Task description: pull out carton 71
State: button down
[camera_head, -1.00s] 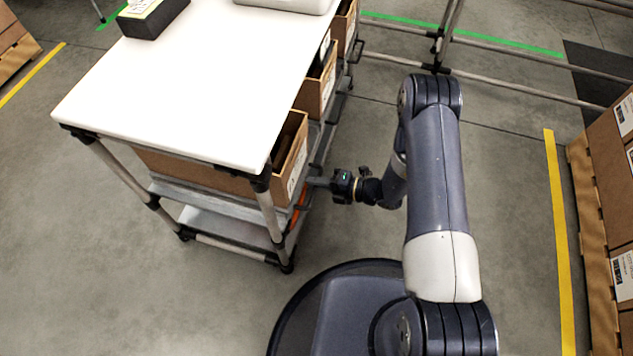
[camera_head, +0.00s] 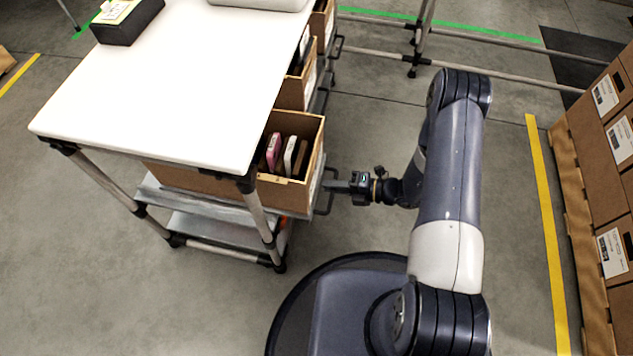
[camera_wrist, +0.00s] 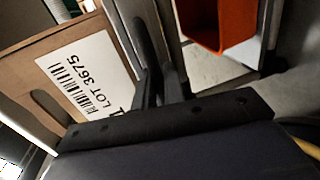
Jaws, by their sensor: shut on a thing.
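A brown open-topped carton (camera_head: 288,195) sticks partly out to the right from under the white table top, on a grey shelf tray. A pink item (camera_head: 274,150) and a white item (camera_head: 290,154) stand inside it. My gripper (camera_head: 331,186) is at its front, shut on the tray's dark pull handle (camera_head: 325,207). In the wrist view my gripper (camera_wrist: 160,82) is beside the carton's front, whose white label (camera_wrist: 88,78) reads LOT 3675. The number 71 is not readable, and the fingertips' contact is partly hidden.
The white-topped rack (camera_head: 165,90) holds more cartons, one of them just behind (camera_head: 298,90). An orange bin (camera_wrist: 212,22) shows below in the wrist view. Stacked boxes (camera_head: 610,180) stand at the right past a yellow line. Floor between is clear.

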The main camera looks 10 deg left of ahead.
jog(key=f+b+v, duration=0.1)
jog(key=f+v, duration=0.1)
jog(key=v, duration=0.9)
jog(key=d+f+b+v, duration=0.1)
jog(key=f+v, duration=0.1)
jog(key=v, duration=1)
jog(key=shift+d+f, duration=0.2)
jog(key=shift+f, duration=0.2)
jog(key=shift+w, duration=0.1)
jog(key=c, duration=1.6)
grip_release()
jog(key=p+v, duration=0.2)
jog(key=v, duration=0.8)
jog(key=shift+d+r, duration=0.1)
jog(key=shift+d, duration=0.3)
